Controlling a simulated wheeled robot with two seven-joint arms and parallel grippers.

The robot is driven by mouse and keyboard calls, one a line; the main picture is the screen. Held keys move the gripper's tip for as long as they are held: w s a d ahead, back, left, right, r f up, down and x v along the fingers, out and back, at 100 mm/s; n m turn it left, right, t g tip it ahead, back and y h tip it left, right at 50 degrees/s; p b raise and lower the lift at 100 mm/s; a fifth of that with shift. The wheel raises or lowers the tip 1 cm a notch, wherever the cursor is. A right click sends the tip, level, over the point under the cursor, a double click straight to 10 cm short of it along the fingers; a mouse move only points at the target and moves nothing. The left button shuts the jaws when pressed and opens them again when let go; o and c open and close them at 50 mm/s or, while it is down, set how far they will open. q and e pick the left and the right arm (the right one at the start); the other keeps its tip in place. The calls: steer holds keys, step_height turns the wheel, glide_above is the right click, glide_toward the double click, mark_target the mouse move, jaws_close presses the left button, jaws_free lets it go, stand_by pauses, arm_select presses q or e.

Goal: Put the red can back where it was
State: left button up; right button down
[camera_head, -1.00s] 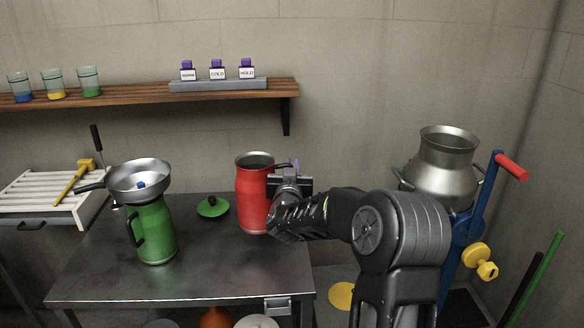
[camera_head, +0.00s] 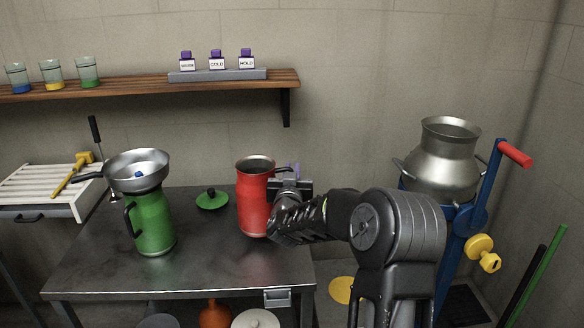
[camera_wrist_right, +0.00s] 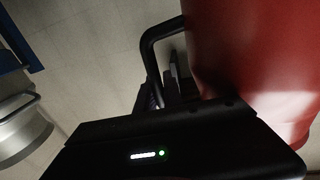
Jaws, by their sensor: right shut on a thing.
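The red can (camera_head: 254,203) is upright with an open metal mouth, at the right part of the dark metal table (camera_head: 100,268). Its base looks at or just above the tabletop; I cannot tell which. My right gripper (camera_head: 288,180) is shut on its handle at the can's right side. In the right wrist view, the can's red wall (camera_wrist_right: 265,60) fills the upper right, and the black handle (camera_wrist_right: 150,55) runs into my right gripper (camera_wrist_right: 172,90). The fingertips are partly hidden. My left gripper is not in view.
A green can (camera_head: 153,225) with a metal strainer bowl (camera_head: 140,172) on top stands left on the table. A green lid (camera_head: 212,199) lies behind, left of the red can. A blue stand with a metal churn (camera_head: 440,165) is at the right. A shelf (camera_head: 140,84) is above.

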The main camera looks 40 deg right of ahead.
mark_target(265, 197)
steer(key=shift+f+b, duration=0.45)
steer(key=shift+f, duration=0.65)
steer(key=shift+f+b, duration=0.65)
steer(key=c, duration=1.4)
jaws_free()
steer(key=shift+s+a, duration=0.1)
steer(key=shift+a, duration=0.05)
steer(key=v, duration=0.7)
steer(key=shift+s+a+b, duration=0.15)
steer(key=shift+s+b, duration=0.05)
steer(key=shift+b, duration=0.2)
